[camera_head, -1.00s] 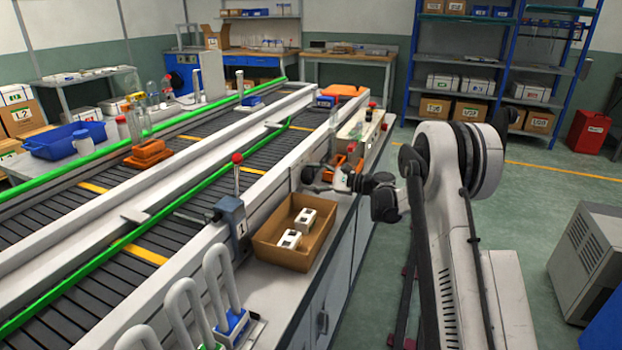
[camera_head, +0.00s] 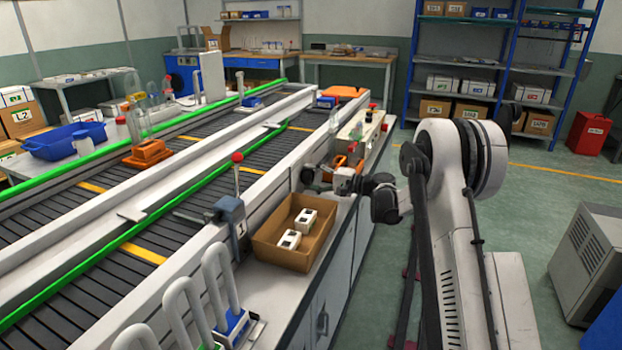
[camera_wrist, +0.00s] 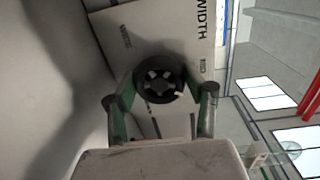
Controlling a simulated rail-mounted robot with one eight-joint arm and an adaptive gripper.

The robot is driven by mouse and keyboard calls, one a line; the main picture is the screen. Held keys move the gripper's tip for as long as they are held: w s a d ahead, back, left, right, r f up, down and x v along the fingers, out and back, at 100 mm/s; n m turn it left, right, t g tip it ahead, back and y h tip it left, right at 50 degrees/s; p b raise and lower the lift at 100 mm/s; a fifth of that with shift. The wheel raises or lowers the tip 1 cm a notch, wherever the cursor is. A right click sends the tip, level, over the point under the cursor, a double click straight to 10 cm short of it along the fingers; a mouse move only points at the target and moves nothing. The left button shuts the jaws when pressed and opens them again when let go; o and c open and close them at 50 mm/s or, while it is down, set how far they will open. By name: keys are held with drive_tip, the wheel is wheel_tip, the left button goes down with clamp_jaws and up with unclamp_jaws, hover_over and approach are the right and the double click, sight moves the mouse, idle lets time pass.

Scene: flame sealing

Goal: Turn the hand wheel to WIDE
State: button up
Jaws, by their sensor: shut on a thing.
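The hand wheel (camera_wrist: 158,82) is a small dark round knob with pale spokes and a light mark on its lower right rim. It sits on a pale panel (camera_wrist: 165,28) lettered WIDTH, with smaller labels too blurred to read. In the wrist view my gripper (camera_wrist: 161,92) has one green-padded finger on each side of the wheel and is shut on it. In the head view my gripper (camera_head: 313,177) is beside the conveyor's near side rail.
A cardboard tray (camera_head: 290,240) with white boxed items stands on the bench just in front of my gripper. A grey clamp unit with a red-knobbed lever (camera_head: 237,160) is to the left. An orange holder (camera_head: 350,163) and a pale box (camera_head: 360,130) stand behind.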

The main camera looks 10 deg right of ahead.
drive_tip(key=shift+n, duration=0.3)
drive_tip(key=o, duration=1.1)
drive_tip(key=v, duration=1.2)
